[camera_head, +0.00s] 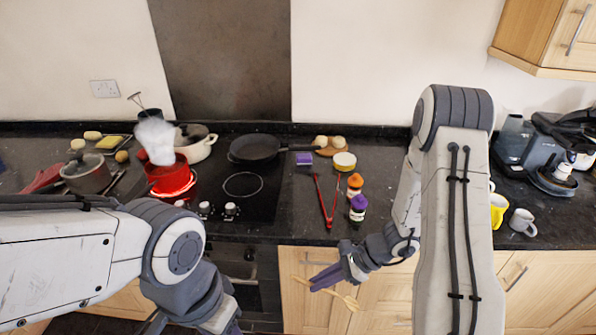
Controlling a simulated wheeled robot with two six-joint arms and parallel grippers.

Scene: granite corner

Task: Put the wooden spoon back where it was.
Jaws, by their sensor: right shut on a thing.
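The wooden spoon (345,299) is pale and thin, and hangs in front of the cabinet doors below the counter edge. Its broader end points to the lower right and a short piece sticks out to the left. My right gripper (327,281) is shut on it and hides its middle part. My left arm comes in from the left, and its wrist is low in the picture. The left gripper (226,318) is cut off by the bottom edge, so its jaws do not show clearly.
A red pot (168,176) steams on a glowing burner, beside a pale pot (199,148) and a black frying pan (255,148). Red tongs (326,204) and spice jars (356,206) lie and stand right of the hob. A white mug (522,222) is near the right counter edge.

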